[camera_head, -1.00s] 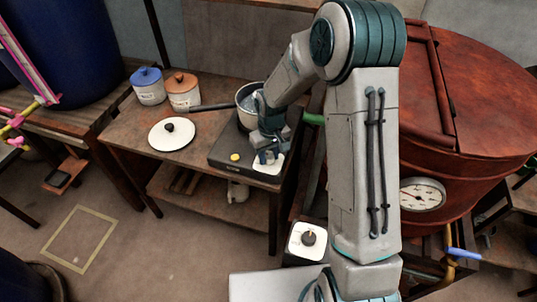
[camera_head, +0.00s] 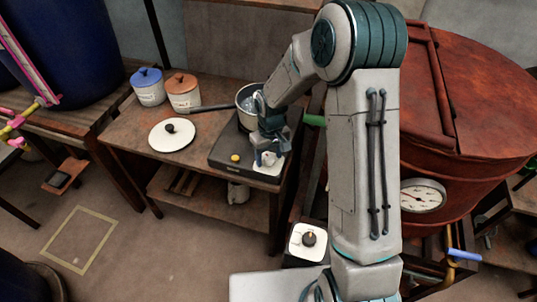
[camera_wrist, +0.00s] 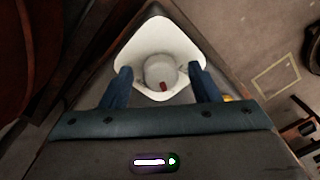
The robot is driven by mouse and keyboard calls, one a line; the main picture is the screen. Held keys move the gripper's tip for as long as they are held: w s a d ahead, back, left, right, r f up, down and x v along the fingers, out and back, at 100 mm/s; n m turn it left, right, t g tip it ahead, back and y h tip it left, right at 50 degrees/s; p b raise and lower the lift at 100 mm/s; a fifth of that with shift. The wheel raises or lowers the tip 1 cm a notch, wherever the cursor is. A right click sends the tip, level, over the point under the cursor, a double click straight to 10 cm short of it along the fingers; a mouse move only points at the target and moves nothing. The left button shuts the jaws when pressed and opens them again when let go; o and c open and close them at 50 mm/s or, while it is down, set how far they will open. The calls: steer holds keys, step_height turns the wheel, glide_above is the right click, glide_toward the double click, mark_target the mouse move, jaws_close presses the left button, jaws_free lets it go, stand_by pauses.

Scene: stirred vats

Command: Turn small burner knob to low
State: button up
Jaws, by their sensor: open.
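The small burner knob (camera_wrist: 161,72) is a round pale grey knob with a red mark at its edge, on a white plate (camera_wrist: 160,35) in the wrist view. My gripper (camera_wrist: 160,78) is open, with one blue finger on each side of the knob and a gap on both sides. In the head view my gripper (camera_head: 266,158) is over the white plate (camera_head: 268,170) at the front right of the dark burner (camera_head: 225,154), and mostly hides the knob. A grey pot (camera_head: 246,101) stands on the back of the burner.
A yellow button (camera_head: 236,158) is on the burner, left of the plate. A white lid (camera_head: 172,135) and two lidded jars, blue (camera_head: 148,88) and brown (camera_head: 184,94), stand on the bench. Another knob on a white box (camera_head: 308,240) stands low in front. A large red vat (camera_head: 465,110) is at right.

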mark_target(270, 156)
step_height(270, 156, up, 14)
steer(key=shift+w+d, duration=0.15)
steer(key=shift+d, duration=0.05)
steer(key=shift+f, duration=0.1)
stand_by(0.4)
